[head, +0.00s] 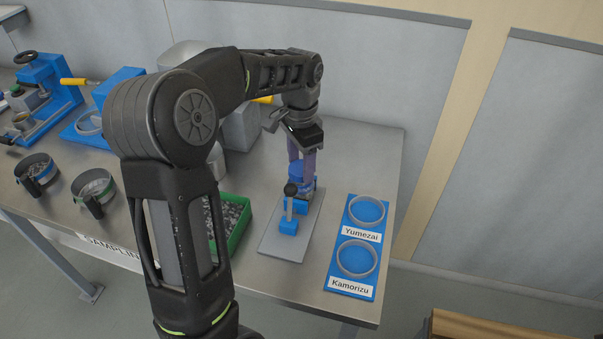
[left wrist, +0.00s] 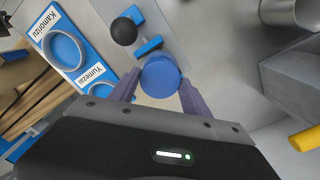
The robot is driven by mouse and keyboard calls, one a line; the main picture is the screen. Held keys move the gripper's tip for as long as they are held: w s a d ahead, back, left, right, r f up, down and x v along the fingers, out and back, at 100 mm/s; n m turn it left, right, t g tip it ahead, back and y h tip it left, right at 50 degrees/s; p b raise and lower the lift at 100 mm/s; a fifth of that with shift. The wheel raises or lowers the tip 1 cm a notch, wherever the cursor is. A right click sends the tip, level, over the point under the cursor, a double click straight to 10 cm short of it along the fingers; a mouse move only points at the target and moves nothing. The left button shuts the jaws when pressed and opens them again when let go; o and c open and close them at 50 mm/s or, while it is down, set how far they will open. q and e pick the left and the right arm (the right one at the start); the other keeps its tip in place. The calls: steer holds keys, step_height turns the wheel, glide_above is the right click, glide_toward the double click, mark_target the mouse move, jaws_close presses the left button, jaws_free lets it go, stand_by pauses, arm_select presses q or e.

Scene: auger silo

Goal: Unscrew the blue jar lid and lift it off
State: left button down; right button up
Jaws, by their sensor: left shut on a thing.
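The round blue jar lid (left wrist: 160,76) shows from above in the left wrist view, between the two purple-grey fingers of my left gripper (left wrist: 158,92). The fingers close on it from both sides. In the head view my left gripper (head: 303,176) points down at the jar, which stands at the back of a grey plate (head: 283,245). The lid (head: 297,172) shows there partly behind the fingers. A blue clamp with a black ball knob (head: 291,189) stands in front of the jar. The jar's body is mostly hidden. My right gripper is not in view.
A blue board with two round recesses, labelled Yumezai (head: 362,235) and Kamorizu (head: 349,286), lies right of the plate. A green tray (head: 240,225) of grey bits stands left. Two sieve-like pans (head: 94,187) and blue machines stand further left.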

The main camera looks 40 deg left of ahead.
mark_target(301, 167)
arm_select(q)
steer(key=shift+r+p, duration=1.85)
steer(key=shift+r, duration=0.45)
steer(key=shift+f, duration=0.15)
